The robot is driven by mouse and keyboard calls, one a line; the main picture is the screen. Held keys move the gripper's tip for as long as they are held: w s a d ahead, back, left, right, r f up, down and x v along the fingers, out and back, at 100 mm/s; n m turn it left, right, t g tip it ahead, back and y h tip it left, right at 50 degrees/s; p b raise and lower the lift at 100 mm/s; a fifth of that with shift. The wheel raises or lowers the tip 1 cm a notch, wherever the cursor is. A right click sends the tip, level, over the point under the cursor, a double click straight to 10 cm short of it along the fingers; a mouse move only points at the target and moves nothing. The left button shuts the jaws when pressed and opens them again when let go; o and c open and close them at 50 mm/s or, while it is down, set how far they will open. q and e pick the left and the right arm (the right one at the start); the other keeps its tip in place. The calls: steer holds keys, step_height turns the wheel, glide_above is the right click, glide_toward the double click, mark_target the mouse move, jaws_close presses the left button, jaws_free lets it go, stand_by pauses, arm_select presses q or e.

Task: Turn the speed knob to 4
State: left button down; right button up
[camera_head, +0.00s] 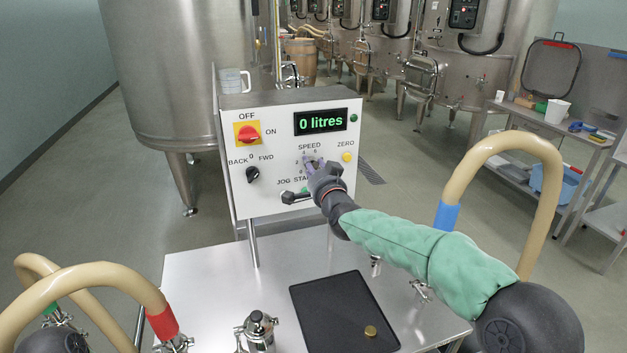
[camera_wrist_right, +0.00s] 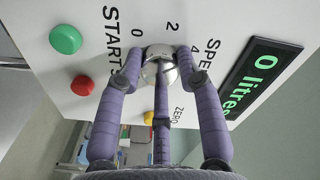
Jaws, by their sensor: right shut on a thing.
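The white control panel (camera_head: 240,195) stands at the back of the steel table. Its speed knob (camera_wrist_right: 160,70) is a round metal knob with the marks 0, 2 and 4 around it in the right wrist view. My right gripper (camera_wrist_right: 160,62) has its purple fingers closed around the knob's sides. In the head view my right gripper (camera_head: 309,163) reaches the panel and hides most of the knob. I cannot tell which number the knob points at. The green display (camera_head: 321,121) reads "0 litres". My left gripper is not in view.
The panel also carries a red and yellow off switch (camera_head: 248,133), a black back/forward knob (camera_head: 253,174) and a yellow zero button (camera_head: 347,157). A black mat (camera_head: 330,310) with a brass piece lies on the table. Beige hoses (camera_head: 478,160) arch at both sides.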

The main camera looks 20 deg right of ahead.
steer(key=shift+m+b, duration=1.15)
steer(key=shift+m, duration=0.05)
steer(key=o, duration=1.1)
steer(key=shift+o, duration=0.2)
steer(key=s, duration=1.2)
steer(key=shift+d, duration=0.25)
steer(key=shift+r, duration=0.1)
